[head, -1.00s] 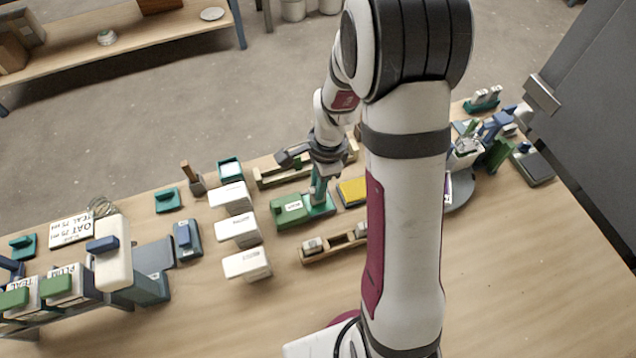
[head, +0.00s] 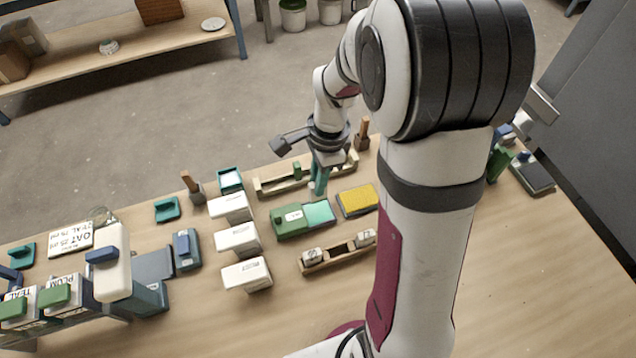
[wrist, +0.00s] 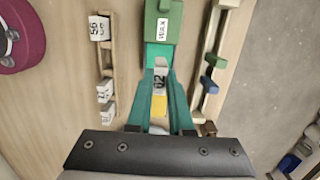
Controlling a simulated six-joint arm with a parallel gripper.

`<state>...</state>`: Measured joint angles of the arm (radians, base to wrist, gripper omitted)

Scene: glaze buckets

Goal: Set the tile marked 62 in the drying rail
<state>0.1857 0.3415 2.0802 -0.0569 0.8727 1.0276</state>
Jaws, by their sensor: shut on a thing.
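My gripper (head: 319,187) has teal fingers and is shut on the tile marked 62 (wrist: 160,78), a pale tile with a dark number, seen between the fingertips in the wrist view. In the head view the fingers hide the tile. They show just behind the teal pad of the green WAX block (head: 291,221), apparently above the table. The wooden rail with pale tiles (head: 340,252), seemingly the drying rail, lies nearer the front; in the wrist view this rail (wrist: 107,60) has the tile marked 56 (wrist: 98,28) at one end, two others at the other, and a gap between.
A second wooden rail (head: 270,186) behind holds a green piece and, in the wrist view, a blue piece (wrist: 208,84). A yellow pad (head: 357,200) lies right of the green block. Several white boxes (head: 237,240) stand to the left. Open table lies in front.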

